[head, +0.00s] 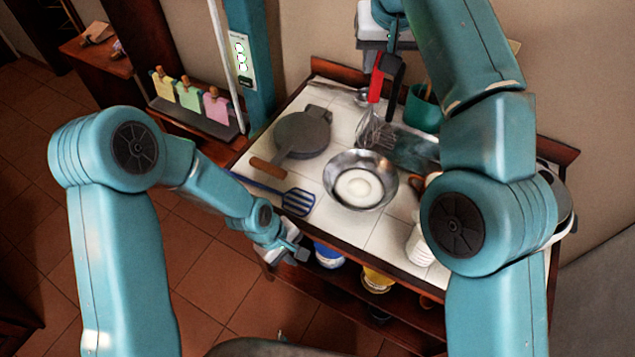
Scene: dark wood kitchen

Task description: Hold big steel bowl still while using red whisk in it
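The big steel bowl (336,166) stands on the white tiled counter top with a pale white content inside. The red whisk (375,88) hangs upright, its wire head just behind the bowl's far rim in the picture and outside its opening. My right gripper (385,75) comes down from the top and appears shut on the whisk's red handle; its fingers are partly hidden. My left gripper (297,250) is low at the counter's front edge, to the left of and nearer than the bowl, not touching it. Its finger gap is too small to make out.
A grey round pan (302,133) with a wooden handle and a blue slotted spatula (297,202) lie left of the bowl. A green pot (423,108) stands behind right. A white ribbed item (418,247) stands front right. Blue and yellow containers (376,280) sit on the shelf below.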

